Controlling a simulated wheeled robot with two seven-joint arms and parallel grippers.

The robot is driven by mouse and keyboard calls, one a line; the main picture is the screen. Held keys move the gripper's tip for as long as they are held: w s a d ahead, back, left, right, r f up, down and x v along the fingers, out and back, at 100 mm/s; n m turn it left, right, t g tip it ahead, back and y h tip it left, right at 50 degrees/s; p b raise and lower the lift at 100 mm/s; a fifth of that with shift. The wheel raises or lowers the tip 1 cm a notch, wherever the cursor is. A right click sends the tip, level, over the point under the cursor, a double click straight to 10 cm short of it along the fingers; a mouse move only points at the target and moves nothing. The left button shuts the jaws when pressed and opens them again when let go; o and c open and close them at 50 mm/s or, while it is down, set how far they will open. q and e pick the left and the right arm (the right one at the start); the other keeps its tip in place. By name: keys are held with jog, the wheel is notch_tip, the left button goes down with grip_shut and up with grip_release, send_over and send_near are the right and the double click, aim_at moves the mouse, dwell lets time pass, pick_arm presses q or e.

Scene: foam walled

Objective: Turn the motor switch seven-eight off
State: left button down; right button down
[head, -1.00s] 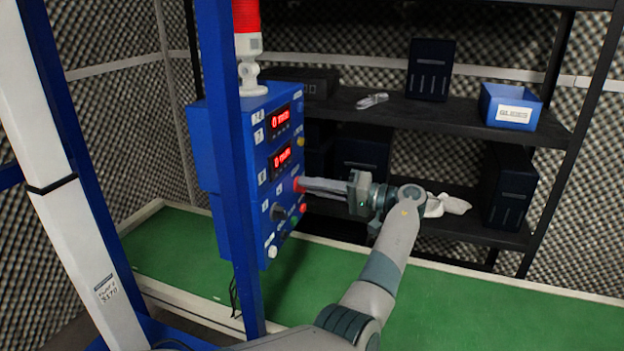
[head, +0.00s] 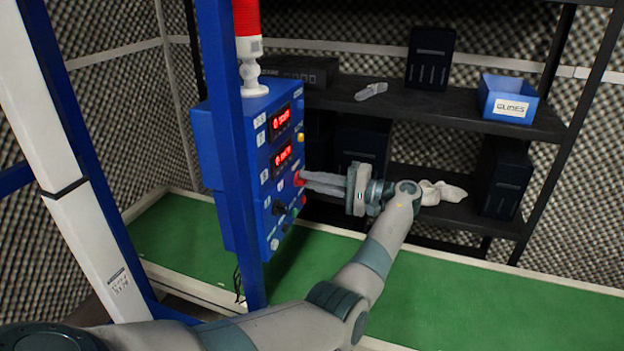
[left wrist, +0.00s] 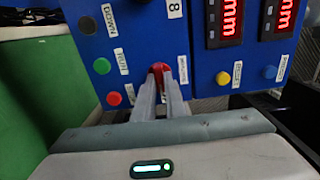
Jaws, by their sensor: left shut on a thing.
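A blue control panel (head: 228,150) with two lit red displays hangs on a blue post in the head view. A red knob (head: 297,180) sits on its face below the displays. My left gripper (head: 304,179) reaches it from the right, shut on the red knob. In the left wrist view both fingertips (left wrist: 162,75) lie at the sides of the red knob (left wrist: 157,67), partly hiding it. A label beside the knob is too small to read. My right gripper is not in view.
Near the knob are a green button (left wrist: 102,65), another red button (left wrist: 114,98), a black one (left wrist: 86,25), a yellow one (left wrist: 222,78) and a blue one (left wrist: 270,72). A dark shelf (head: 460,112) stands behind, holding a blue bin (head: 508,88).

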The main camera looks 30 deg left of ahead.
pick_arm(q)
jog(key=c, duration=1.8)
grip_release()
jog(key=shift+d, duration=0.1)
